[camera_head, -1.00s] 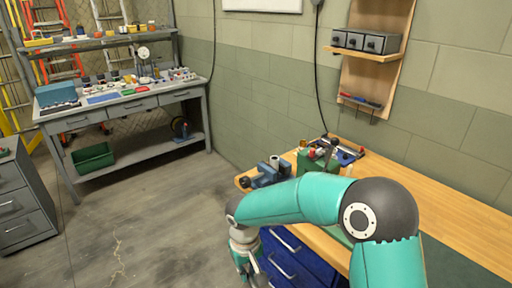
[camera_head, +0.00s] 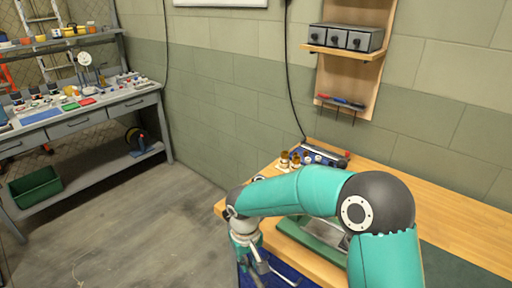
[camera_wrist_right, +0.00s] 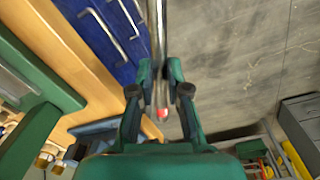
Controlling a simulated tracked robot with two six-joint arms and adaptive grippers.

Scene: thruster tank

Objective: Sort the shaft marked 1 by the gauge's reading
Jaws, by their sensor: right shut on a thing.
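My right gripper (camera_wrist_right: 160,78) is shut on a thin metal shaft (camera_wrist_right: 157,30). The shaft has a red end (camera_wrist_right: 162,114) between the gripper's fingers in the right wrist view, and its far part runs out of the top of the picture. No mark on it can be read. In the head view my right gripper (camera_head: 256,262) hangs low beside the wooden bench's front edge. A round white dial gauge (camera_head: 84,58) stands on the grey workbench (camera_head: 95,117) at the left, well away from the gripper. Its reading is too small to tell. My left gripper is not in view.
The wooden bench (camera_head: 440,195) carries small amber-topped items (camera_head: 290,160) and a green piece (camera_head: 315,240), partly behind my arm. Blue drawers (camera_wrist_right: 105,35) are under it. A green bin (camera_head: 35,187) sits on the grey workbench's lower shelf. The floor between the benches is clear.

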